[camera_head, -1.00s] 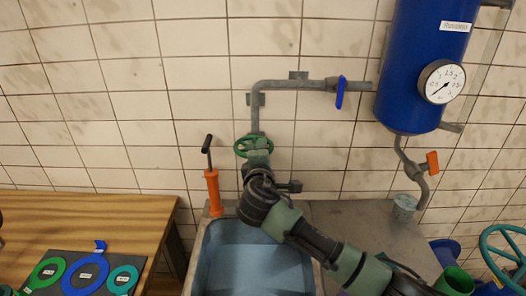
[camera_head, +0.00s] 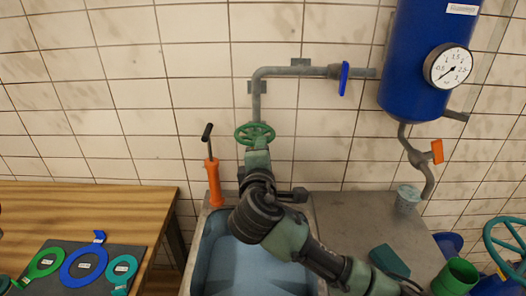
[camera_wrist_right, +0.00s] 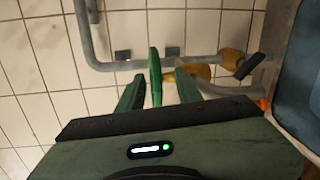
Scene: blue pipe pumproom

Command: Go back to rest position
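My right arm reaches in from the lower right in the head view. Its green gripper (camera_head: 257,152) is just below and in front of a green valve wheel (camera_head: 255,134) on the grey wall pipe. In the right wrist view the two green fingers (camera_wrist_right: 158,92) are spread apart. The wheel (camera_wrist_right: 155,72) shows edge-on between their tips with gaps on both sides, so the gripper holds nothing. How deep the rim lies between the fingers is hard to tell. My left gripper cannot be made out; only small dark bits show at the left edge of the head view.
A blue basin (camera_head: 258,268) lies below my right arm. A wooden table (camera_head: 120,200) with labelled rings is at the left. A blue tank (camera_head: 415,60) with a gauge (camera_head: 447,67) hangs at the right.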

